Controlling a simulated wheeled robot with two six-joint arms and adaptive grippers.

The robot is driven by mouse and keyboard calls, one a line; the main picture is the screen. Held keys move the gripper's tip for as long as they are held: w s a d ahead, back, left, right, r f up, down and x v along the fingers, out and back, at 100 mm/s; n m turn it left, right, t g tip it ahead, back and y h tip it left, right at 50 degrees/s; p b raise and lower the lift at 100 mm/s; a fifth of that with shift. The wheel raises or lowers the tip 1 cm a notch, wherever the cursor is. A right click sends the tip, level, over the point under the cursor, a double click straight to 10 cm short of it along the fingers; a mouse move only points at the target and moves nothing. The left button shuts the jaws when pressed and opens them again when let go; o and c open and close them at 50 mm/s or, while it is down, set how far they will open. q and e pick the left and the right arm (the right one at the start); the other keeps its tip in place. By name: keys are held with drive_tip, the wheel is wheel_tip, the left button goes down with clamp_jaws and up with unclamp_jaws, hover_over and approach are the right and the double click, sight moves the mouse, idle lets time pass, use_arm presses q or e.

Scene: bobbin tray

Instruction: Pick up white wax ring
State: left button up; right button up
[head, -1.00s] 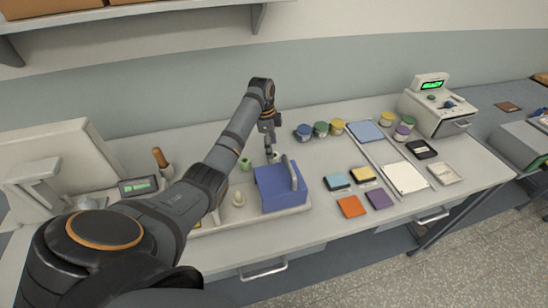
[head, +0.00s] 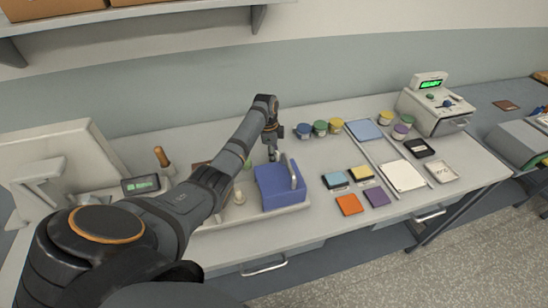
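My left gripper (head: 272,156) points down just behind the blue box (head: 276,187), over the back of the pale tray (head: 292,211). A small pale piece, possibly the white wax ring, shows at the fingertips. It is too small and too covered to tell whether the fingers are around it or shut on it. A cream-white rounded piece (head: 239,197) stands on the tray left of the blue box. A green piece (head: 247,164) is partly hidden behind my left forearm. My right gripper is out of view.
The blue box with its upright grey handle (head: 293,175) stands close in front of the gripper. Several lidded jars, among them a blue one (head: 303,131), stand behind right. Colored pads and a white board (head: 404,175) lie right. Bare table shows between jars and pads.

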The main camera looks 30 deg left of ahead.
use_arm(q)
drive_tip(key=shift+c, duration=0.9)
